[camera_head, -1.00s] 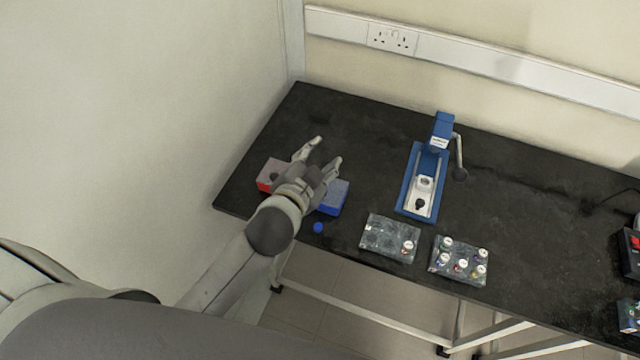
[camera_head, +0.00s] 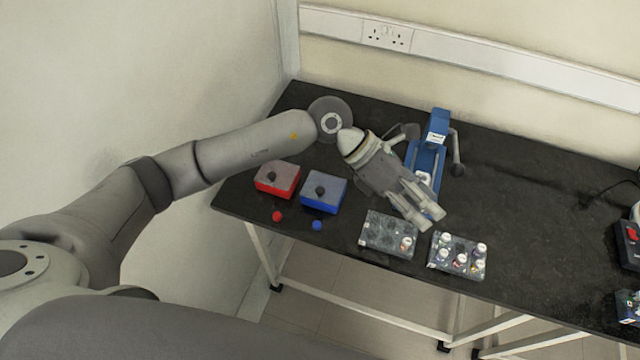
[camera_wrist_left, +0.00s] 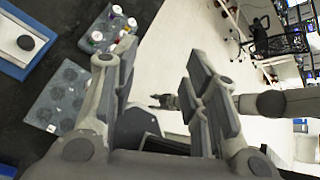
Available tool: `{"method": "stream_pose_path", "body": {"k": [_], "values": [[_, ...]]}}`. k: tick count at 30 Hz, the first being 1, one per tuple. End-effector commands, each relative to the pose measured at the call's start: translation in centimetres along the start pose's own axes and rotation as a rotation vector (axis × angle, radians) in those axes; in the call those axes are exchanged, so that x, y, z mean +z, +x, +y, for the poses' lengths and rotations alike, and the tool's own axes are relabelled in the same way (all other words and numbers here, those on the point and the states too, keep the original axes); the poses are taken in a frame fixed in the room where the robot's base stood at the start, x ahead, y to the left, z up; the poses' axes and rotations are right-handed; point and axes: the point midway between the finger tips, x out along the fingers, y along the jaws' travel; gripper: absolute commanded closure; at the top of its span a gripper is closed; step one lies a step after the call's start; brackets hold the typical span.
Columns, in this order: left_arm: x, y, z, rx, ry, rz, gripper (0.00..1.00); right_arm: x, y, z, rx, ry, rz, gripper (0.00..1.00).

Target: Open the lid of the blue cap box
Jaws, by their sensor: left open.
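The blue cap box (camera_head: 322,206) stands near the front edge of the table in the head view. Its greyish lid (camera_head: 333,184) with a dark knob sits on top, closed. My left gripper (camera_head: 432,218) is open and empty, to the right of the box, over the area between the blue device and the racks. Its spread fingers show in the left wrist view (camera_wrist_left: 160,75), with nothing between them. A blue edge at that view's lower left may be the box. What seems my right gripper (camera_wrist_left: 165,101) shows small there; its jaw state is unclear.
A red box (camera_head: 276,191) with a similar lid stands left of the blue one. A red ball (camera_head: 277,216) and a blue ball (camera_head: 317,225) lie in front. A blue device (camera_head: 437,125) stands behind.

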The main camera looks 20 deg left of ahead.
Motion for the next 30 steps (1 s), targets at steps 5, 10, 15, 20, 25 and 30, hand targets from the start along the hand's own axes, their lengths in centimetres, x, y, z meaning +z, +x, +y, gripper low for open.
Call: {"method": "stream_pose_path", "body": {"k": [5,10,15,20,25,30], "values": [[-6.3,-5.8,7.6,0.258,0.113,0.431,0.58,0.0,0.0,-0.2,-0.003,0.0,0.0,0.6],[-9.3,-12.2,11.9,0.431,0.123,0.701,0.58,0.0,0.0,-0.2,-0.003,0.0,0.0,0.6],[-10.4,-15.4,13.3,0.503,0.111,0.813,0.58,0.0,-0.1,-0.2,-0.002,0.0,0.0,0.6],[-11.3,-15.0,13.9,0.506,0.107,0.827,0.58,0.0,-0.6,0.0,0.0,-0.001,-0.001,0.6],[-13.3,-13.3,15.2,0.504,0.105,0.825,0.58,0.0,-1.7,0.3,0.003,-0.002,-0.002,0.6],[-15.4,-11.4,16.7,0.504,0.106,0.824,0.58,0.0,-2.5,0.4,0.004,-0.002,-0.002,0.6]]}}
